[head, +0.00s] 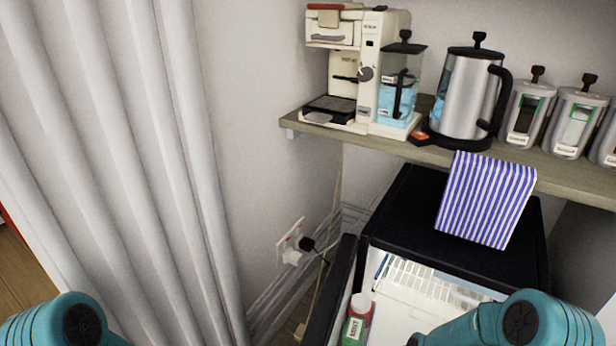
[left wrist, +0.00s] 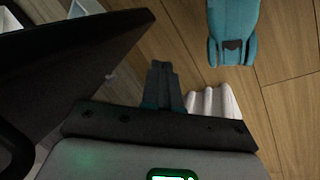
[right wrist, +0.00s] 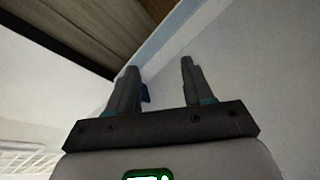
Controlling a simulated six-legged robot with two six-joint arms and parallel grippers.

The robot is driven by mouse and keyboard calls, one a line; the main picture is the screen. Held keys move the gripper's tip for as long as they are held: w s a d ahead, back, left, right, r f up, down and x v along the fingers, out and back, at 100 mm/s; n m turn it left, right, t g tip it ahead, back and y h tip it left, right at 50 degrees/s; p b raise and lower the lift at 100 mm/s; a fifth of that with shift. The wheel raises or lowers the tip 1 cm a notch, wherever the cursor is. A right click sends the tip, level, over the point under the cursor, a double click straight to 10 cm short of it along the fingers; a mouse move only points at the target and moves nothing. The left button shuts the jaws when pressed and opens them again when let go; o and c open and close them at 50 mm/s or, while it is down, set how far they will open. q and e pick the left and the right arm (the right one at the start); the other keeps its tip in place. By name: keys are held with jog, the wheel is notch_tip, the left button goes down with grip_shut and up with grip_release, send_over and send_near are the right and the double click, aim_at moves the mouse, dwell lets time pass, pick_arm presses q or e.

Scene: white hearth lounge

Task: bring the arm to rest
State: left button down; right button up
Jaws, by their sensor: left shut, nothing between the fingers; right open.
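My left arm (head: 66,322) shows at the bottom left of the head view, its gripper out of that frame. In the left wrist view my left gripper (left wrist: 161,66) is shut and empty, pointing over the wood floor beside a dark panel. My right arm (head: 520,320) reaches in at the bottom right of the head view, in front of the open mini fridge (head: 400,318). In the right wrist view my right gripper (right wrist: 159,66) is open with nothing between its fingers. Pale surfaces lie around it, and a white wire rack (right wrist: 25,160) shows at lower left.
The black fridge door (head: 330,290) stands open, with a green-labelled bottle (head: 357,320) by it. A striped cloth (head: 486,198) lies over the fridge top. A shelf (head: 560,172) above holds a coffee machine (head: 345,60), a kettle (head: 465,95) and jars. A curtain (head: 110,150) hangs at left.

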jog(key=s+a+r+m+p, duration=0.1)
jog(key=s+a+m, duration=0.1)
jog(key=s+m, duration=0.45)
jog(key=s+a+r+m+p, duration=0.1)
jog(key=s+a+m, duration=0.2)
jog(key=s, duration=0.7)
pick_arm(q)
notch_tip(320, 180, up, 33)
jog(key=s+d+p, duration=0.1)
jog(key=p, duration=3)
jog(key=shift+s+d+f+m, duration=0.15)
jog(key=shift+f+m, duration=0.05)
jog(key=shift+m, duration=0.1)
pick_arm(e)
notch_tip(320, 180, up, 31)
jog(key=s+n+g, duration=0.1)
jog(key=shift+a, duration=0.35)
pick_arm(q)
jog(key=shift+s, duration=0.1)
pick_arm(e)
jog(key=shift+s+d, duration=0.1)
jog(key=shift+s, duration=0.05)
